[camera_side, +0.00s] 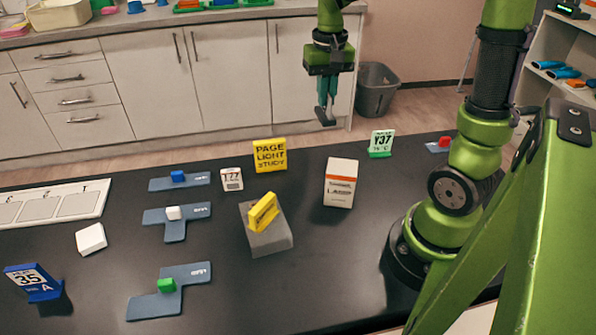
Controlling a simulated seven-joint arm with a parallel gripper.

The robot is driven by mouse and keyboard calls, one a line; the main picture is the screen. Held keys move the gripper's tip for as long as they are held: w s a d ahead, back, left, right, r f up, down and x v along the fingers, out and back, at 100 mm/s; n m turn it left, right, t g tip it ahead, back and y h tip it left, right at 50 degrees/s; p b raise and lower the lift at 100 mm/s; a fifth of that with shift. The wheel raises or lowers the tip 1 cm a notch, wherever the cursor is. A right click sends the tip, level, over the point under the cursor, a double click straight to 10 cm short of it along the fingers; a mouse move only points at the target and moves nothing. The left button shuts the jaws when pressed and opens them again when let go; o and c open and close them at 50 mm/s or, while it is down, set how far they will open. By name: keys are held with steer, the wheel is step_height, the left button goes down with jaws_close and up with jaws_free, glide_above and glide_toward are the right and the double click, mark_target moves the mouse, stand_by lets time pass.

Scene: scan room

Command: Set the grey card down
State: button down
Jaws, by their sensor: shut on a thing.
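My gripper (327,104) is raised, pointing down, and in the picture stands in front of the white cabinets beyond the table's back edge. Its teal fingers are shut on a small dark grey piece, the grey card (326,118), seen nearly edge-on. The card is clear of the black table (330,260), with nothing visible touching it from below. Its face and any marking cannot be made out.
A yellow sign (270,155), grey block (270,241), white-orange box (341,183) and Y37 sign (381,143) stand mid-table. The front centre is bare.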

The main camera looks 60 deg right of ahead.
steer(key=shift+s+d+m, duration=0.1)
steer(key=shift+d+m, duration=0.2)
steer(key=shift+d, duration=0.65)
steer(key=shift+a+f, duration=0.15)
steer(key=shift+f, duration=7.4)
steer(key=c, duration=1.2)
jaws_free()
steer(key=shift+f, duration=0.15)
steer(key=shift+c, duration=0.2)
